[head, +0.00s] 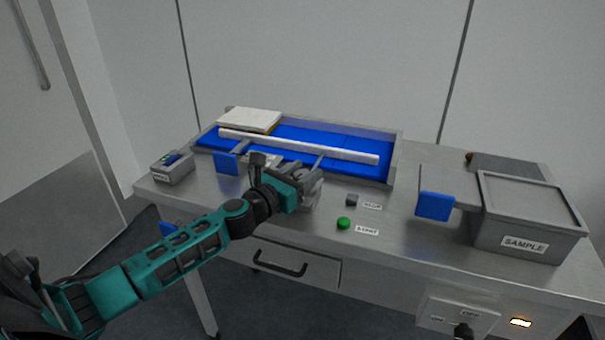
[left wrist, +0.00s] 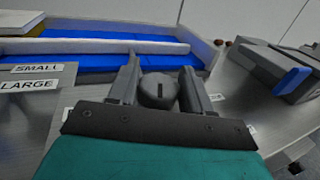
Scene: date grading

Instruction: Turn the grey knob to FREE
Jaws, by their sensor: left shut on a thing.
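The grey knob (left wrist: 158,92) is round, with a short dark mark on its top face, which in the left wrist view points roughly away from my wrist. My left gripper (left wrist: 160,82) is shut on it, one finger on each side. In the head view my left gripper (head: 304,184) is over the middle of the steel table, and the knob is mostly hidden by the gripper. No FREE label can be read near the knob. My right gripper is not in view.
A blue-floored tray (head: 392,160) with a white bar across it lies behind my gripper. A grey SAMPLE bin (head: 485,236) stands at the right. A dark switch (head: 463,331) sits on a lower panel.

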